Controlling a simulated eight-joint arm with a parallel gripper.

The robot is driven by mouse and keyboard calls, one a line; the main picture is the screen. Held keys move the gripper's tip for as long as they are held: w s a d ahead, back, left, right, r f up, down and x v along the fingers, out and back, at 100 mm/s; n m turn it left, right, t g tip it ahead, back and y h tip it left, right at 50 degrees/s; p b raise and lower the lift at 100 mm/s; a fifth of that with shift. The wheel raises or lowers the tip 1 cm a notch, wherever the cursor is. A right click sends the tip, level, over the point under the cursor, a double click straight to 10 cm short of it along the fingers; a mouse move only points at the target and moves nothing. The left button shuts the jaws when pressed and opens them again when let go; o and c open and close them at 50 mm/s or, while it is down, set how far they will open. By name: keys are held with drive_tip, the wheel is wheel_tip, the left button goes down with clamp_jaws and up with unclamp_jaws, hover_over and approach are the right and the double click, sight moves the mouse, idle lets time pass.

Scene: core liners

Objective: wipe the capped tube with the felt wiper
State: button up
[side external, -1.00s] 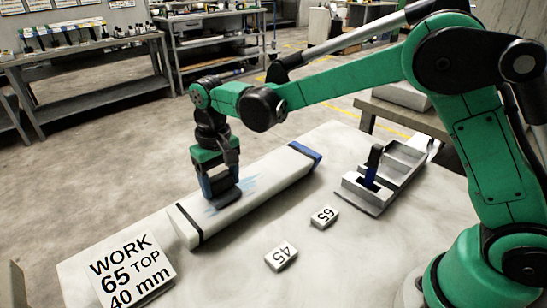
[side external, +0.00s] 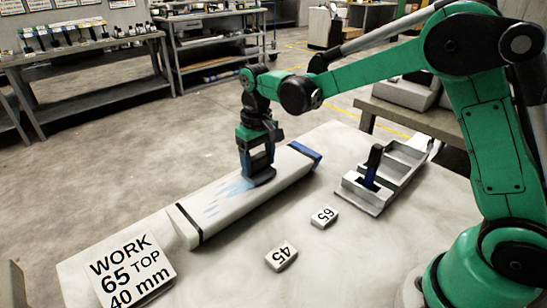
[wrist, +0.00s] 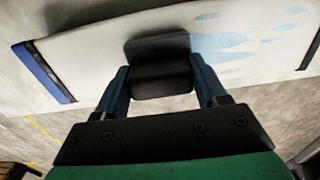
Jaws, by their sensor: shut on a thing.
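The capped tube (side external: 225,212) is a long white piece lying across the table, with a black band near its near end and a blue cap (side external: 305,152) at its far end. Light blue smears mark its top, left of my gripper. My gripper (side external: 259,176) is shut on the felt wiper (side external: 262,180), a dark block whose base appears to rest on the tube's top. In the wrist view, the wiper (wrist: 160,75) sits between my two blue fingers, with the tube (wrist: 90,55) behind it and blue smears to its right. The wiper's underside is hidden.
A grey tray (side external: 402,163) with a blue-handled tool (side external: 372,165) stands at the right. A sign (side external: 132,273) reading "WORK 65 TOP 40 mm" is at the near left.

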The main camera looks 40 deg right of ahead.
sight(259, 155)
drive_tip(key=shift+a, duration=6.95)
drive_tip(key=shift+d, duration=2.1)
drive_tip(key=shift+d+f, duration=0.1)
drive_tip(key=shift+d, duration=4.8)
drive_tip(key=shift+d+r, duration=0.15)
drive_tip(key=shift+r, duration=4)
